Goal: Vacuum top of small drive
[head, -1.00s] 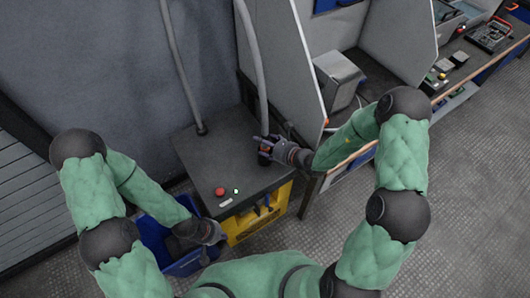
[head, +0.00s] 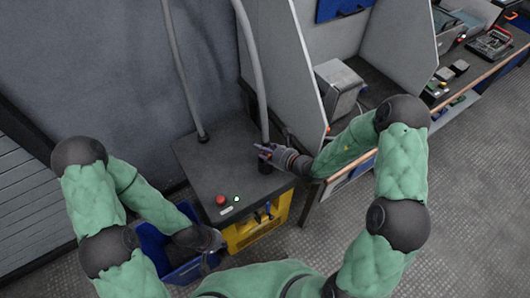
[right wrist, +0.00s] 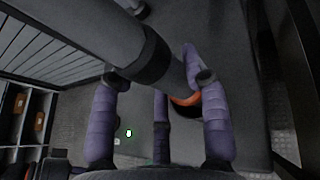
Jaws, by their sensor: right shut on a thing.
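My right gripper (head: 264,152) is at the right edge of the dark-topped extractor (head: 190,160), by the lower end of a grey hose (head: 253,70). In the right wrist view its purple fingers (right wrist: 160,85) are closed around the hose's dark end (right wrist: 150,60); an orange ring (right wrist: 186,99) shows beside them. A light-grey boxy unit (head: 338,85), perhaps the small drive, stands in the booth to the right. My left gripper (head: 215,242) hangs by a blue bin (head: 160,245); its fingers are too unclear to judge.
The extractor's top carries a red button (head: 220,200) and a green-lit button (head: 237,199). Its lower body is yellow (head: 245,232). A second hose (head: 180,75) rises from the top. The booth's grey side panel (head: 285,70) stands between the extractor and the boxy unit.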

